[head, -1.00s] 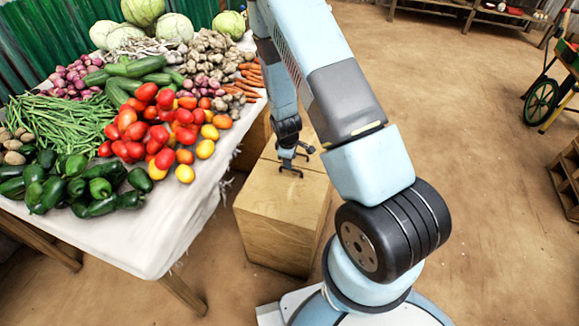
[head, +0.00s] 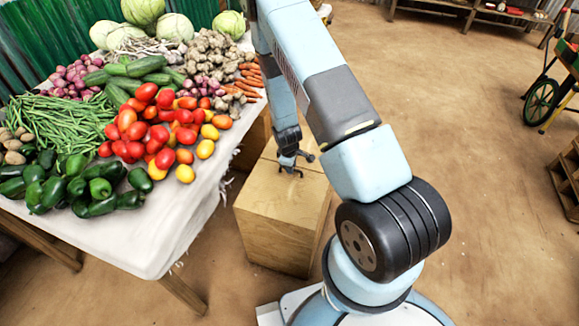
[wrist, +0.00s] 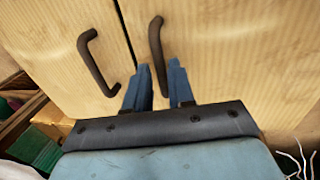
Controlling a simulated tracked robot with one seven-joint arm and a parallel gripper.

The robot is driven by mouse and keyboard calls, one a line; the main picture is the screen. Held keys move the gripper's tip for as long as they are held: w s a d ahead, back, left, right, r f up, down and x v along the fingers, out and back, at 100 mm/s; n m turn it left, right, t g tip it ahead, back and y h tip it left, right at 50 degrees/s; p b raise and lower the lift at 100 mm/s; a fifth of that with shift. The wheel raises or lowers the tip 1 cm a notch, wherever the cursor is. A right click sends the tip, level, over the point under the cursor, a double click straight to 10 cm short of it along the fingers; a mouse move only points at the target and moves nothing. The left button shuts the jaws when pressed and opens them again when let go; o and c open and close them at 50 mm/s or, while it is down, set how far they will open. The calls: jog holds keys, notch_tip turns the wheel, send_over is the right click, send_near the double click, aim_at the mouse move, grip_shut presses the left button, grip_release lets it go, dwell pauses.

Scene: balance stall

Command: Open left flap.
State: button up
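A light wooden box (head: 280,228) stands right of the vegetable table. Its two flaps, the one on the left (wrist: 62,62) and the one on the right (wrist: 235,60) in the wrist view, meet at a thin seam and look closed. Each has a dark bar handle: the left-hand handle (wrist: 90,62) is free, and the right-hand handle (wrist: 155,42) reaches down between my fingers. My gripper (wrist: 160,75) looks open, its two blue fingers on either side of this handle's lower end with a narrow gap. Contact is hard to tell. In the head view my gripper (head: 290,158) is low over the box top.
The table with a white cloth (head: 175,225), piled with vegetables, stands close to the box's left. A green-wheeled cart (head: 541,101) and a wooden crate (head: 568,172) are far right. The earth floor (head: 470,130) between is clear.

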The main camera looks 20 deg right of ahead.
grip_shut()
dwell(0.5)
dwell(0.6)
